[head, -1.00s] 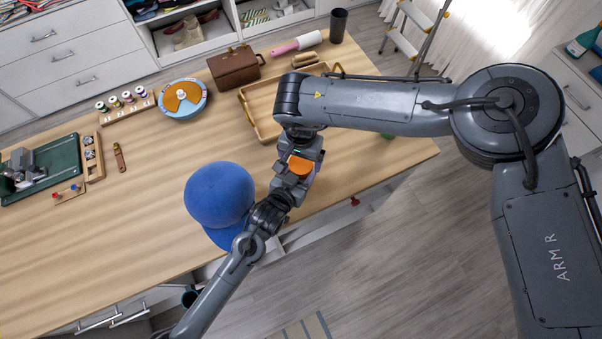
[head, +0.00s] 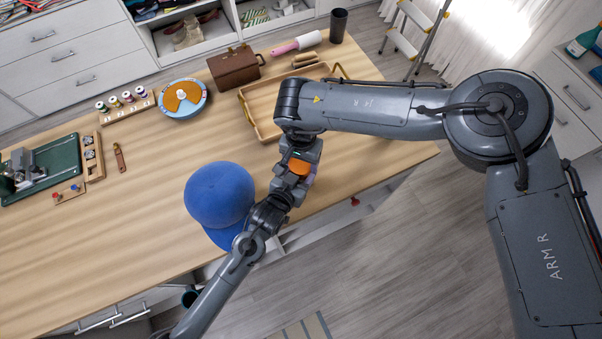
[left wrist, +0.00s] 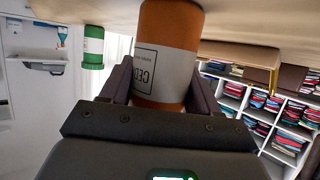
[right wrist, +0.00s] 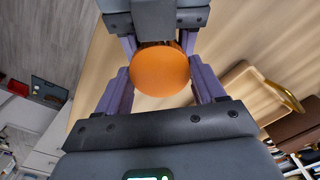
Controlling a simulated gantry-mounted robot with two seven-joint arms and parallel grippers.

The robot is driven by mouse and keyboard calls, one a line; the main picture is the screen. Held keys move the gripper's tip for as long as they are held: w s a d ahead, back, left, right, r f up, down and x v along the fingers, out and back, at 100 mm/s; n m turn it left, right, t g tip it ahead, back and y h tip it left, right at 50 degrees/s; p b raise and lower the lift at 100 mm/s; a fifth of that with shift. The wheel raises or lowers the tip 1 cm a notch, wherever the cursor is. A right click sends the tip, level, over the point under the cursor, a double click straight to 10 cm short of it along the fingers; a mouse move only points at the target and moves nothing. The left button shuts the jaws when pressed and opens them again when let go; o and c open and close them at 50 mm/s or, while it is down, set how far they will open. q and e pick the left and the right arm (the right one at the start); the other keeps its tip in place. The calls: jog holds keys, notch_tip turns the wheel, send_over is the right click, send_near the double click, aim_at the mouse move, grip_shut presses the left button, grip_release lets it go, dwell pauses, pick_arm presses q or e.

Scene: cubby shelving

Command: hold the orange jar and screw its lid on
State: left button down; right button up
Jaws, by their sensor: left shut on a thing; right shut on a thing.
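The orange jar (left wrist: 165,85) is between the fingers of my left gripper (left wrist: 160,90), which is shut on it. In the left wrist view a white label with dark lettering wraps its side. My right gripper (right wrist: 160,85) is shut on the round orange lid (right wrist: 160,70), seen face-on as a plain disc in the right wrist view. In the head view the orange lid (head: 299,167) shows between the two grippers, above the table's front edge. The seam between lid and jar is hidden, so how far they are joined cannot be told.
A blue cap (head: 218,193) lies close beside my left gripper. A wooden tray (head: 262,125) with raised handles is behind the grippers. The table (head: 120,240) is bare at the front left.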

jog(key=m, duration=0.9)
jog(key=shift+m, duration=0.3)
jog(key=o, duration=1.2)
jog(key=shift+c, duration=0.2)
jog(key=shift+s, duration=0.1)
jog(key=shift+r, duration=2.25)
jog(key=shift+c, duration=0.3)
